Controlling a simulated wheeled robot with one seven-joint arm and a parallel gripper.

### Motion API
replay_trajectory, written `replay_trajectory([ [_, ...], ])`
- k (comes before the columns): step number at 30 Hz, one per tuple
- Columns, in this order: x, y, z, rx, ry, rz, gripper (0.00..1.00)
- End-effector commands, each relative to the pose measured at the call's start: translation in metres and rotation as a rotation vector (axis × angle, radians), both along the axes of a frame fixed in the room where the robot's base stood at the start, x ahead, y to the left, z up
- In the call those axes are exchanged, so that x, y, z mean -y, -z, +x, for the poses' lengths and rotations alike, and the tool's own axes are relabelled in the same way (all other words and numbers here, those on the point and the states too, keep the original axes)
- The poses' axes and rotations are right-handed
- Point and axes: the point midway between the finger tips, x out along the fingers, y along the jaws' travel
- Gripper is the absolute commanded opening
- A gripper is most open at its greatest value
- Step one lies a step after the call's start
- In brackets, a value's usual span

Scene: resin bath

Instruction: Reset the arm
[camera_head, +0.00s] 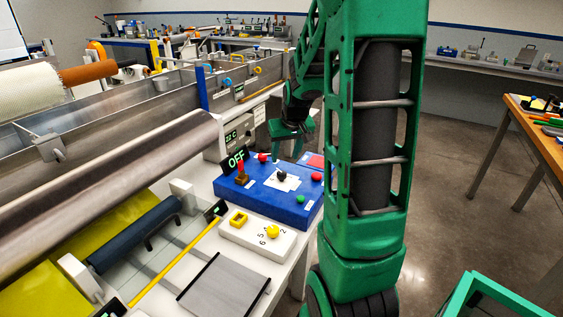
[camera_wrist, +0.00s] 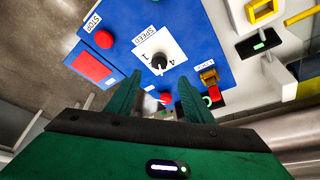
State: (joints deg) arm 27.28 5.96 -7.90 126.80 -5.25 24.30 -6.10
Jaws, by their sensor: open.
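My arm, green, rises through the right middle of the head view and bends over to my gripper (camera_head: 291,136), which hangs above the back of a blue control box (camera_head: 262,207). In the wrist view my gripper (camera_wrist: 165,97) has its two green fingers apart with nothing held. The blue box (camera_wrist: 215,45) lies beyond the fingertips. It carries a dark speed knob (camera_wrist: 159,62) on a white plate, a red stop button (camera_wrist: 104,39) and a red toggle switch (camera_wrist: 211,86). A red knob shows between the fingers. I cannot tell whether the fingers touch anything.
A green "OFF" display (camera_head: 235,160) stands behind the toggle. A white box with a yellow button (camera_head: 273,231) sits in front. Metal rollers and the bath (camera_head: 120,130) fill the left. A wooden table (camera_head: 540,128) stands at right; open floor (camera_head: 450,190) lies between.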

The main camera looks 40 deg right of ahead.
Motion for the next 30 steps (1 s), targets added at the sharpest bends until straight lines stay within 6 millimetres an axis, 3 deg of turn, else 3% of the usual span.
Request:
replay_trajectory([
  [22, -0.002, -0.006, -0.004, -0.002, 0.000, 0.001, 0.47],
  [26, -0.013, -0.012, -0.018, -0.021, 0.004, 0.007, 0.47],
  [30, -0.036, -0.023, -0.053, -0.069, 0.017, 0.028, 0.47],
])
